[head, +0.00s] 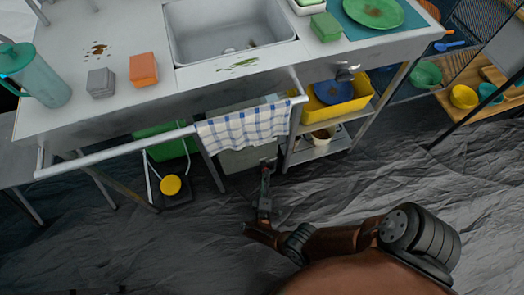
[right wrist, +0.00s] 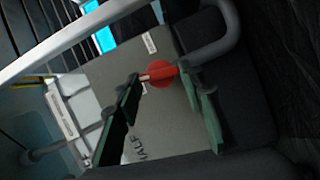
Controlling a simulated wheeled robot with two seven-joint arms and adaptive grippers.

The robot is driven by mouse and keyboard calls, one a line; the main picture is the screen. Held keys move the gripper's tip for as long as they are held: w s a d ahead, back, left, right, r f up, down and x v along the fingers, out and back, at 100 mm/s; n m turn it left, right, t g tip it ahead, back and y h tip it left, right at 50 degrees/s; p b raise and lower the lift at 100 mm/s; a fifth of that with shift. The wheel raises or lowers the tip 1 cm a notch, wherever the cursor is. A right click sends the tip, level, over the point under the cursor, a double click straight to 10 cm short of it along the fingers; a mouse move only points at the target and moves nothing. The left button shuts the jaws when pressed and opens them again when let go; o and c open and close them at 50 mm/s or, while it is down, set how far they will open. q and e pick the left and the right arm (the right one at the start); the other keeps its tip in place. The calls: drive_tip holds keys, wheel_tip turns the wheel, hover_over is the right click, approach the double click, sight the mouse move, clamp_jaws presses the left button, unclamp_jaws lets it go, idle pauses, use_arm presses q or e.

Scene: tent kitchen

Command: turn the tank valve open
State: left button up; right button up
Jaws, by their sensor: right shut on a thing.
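The grey tank (head: 240,162) stands under the counter, partly hidden by a hanging checked towel. In the right wrist view, the tank (right wrist: 175,120) has dark lettering, partly covered by a finger. Its red valve (right wrist: 160,73) has a round body with a short lever pointing left. My right gripper (head: 267,168) reaches the tank's front from below. In the wrist view, the right gripper (right wrist: 168,84) has its green-padded fingers on either side of the valve and is shut on it. The exact contact is hard to see. My left gripper is out of view.
A white rail (head: 120,150) runs along the counter front, with the blue-checked towel (head: 243,125) over it above the tank. A shelf with a yellow bin (head: 345,105) stands right of the tank.

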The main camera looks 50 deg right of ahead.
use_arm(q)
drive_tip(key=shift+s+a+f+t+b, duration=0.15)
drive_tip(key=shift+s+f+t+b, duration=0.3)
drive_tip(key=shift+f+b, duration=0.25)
use_arm(e)
drive_tip(key=shift+f+n+h, duration=0.2)
drive_tip(key=shift+n+h, duration=0.1)
drive_tip(key=shift+n, duration=0.6)
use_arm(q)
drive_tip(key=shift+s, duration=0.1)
use_arm(e)
drive_tip(key=shift+w+r, duration=0.1)
drive_tip(key=o, duration=1.2)
drive_tip(key=shift+c, duration=0.2)
drive_tip(key=shift+a, duration=0.1)
drive_tip(key=v, duration=1.2)
